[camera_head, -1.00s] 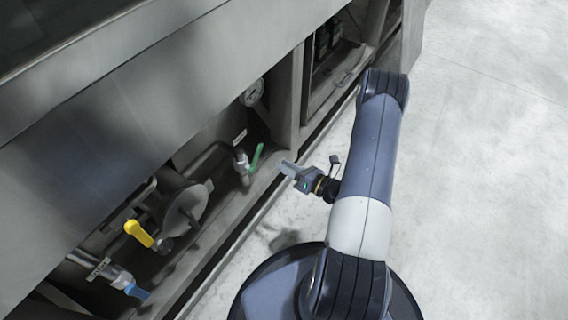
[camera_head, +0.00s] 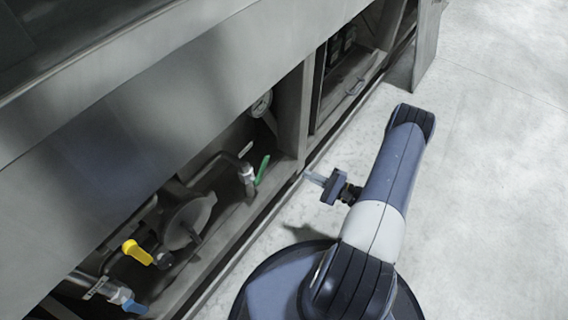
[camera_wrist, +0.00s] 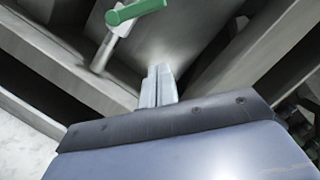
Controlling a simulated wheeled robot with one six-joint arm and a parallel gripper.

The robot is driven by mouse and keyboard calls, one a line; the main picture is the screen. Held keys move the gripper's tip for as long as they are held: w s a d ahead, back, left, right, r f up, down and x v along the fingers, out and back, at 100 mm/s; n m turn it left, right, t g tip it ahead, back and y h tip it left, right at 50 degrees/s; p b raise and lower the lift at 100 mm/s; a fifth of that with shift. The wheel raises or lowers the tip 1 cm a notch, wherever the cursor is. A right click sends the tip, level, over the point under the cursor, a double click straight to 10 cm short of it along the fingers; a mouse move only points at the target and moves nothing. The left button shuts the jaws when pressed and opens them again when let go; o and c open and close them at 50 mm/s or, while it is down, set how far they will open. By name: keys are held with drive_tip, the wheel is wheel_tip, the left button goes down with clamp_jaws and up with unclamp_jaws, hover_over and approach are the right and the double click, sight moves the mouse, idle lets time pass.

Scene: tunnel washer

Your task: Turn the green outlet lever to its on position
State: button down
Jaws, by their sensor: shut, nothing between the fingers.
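The green outlet lever (camera_head: 262,169) sits on a metal pipe valve (camera_head: 247,176) inside the open lower bay of the washer. In the head view its handle points up and slightly right. In the wrist view the green lever (camera_wrist: 136,12) lies across the top of its pipe (camera_wrist: 108,48), up and left of the fingers. My gripper (camera_head: 309,177) is outside the bay, right of the lever and apart from it. In the wrist view its fingers (camera_wrist: 158,86) are together with nothing between them.
A yellow lever (camera_head: 137,252) and a blue lever (camera_head: 134,306) are on other pipes to the lower left. A round gauge (camera_head: 262,104) is above the green lever. The bay's lower metal rim (camera_head: 236,232) runs between floor and valves. Floor (camera_head: 490,190) is clear at right.

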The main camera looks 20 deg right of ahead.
sight(262, 169)
drive_tip(key=w+a+r+b, duration=0.1)
drive_tip(key=w+a+r, duration=0.1)
drive_tip(key=a, duration=0.3)
drive_tip(key=w+a+r+b, duration=0.1)
drive_tip(key=w+a+r, duration=0.1)
drive_tip(key=a, duration=0.2)
drive_tip(key=shift+w+a, duration=0.35)
drive_tip(key=shift+a, duration=0.05)
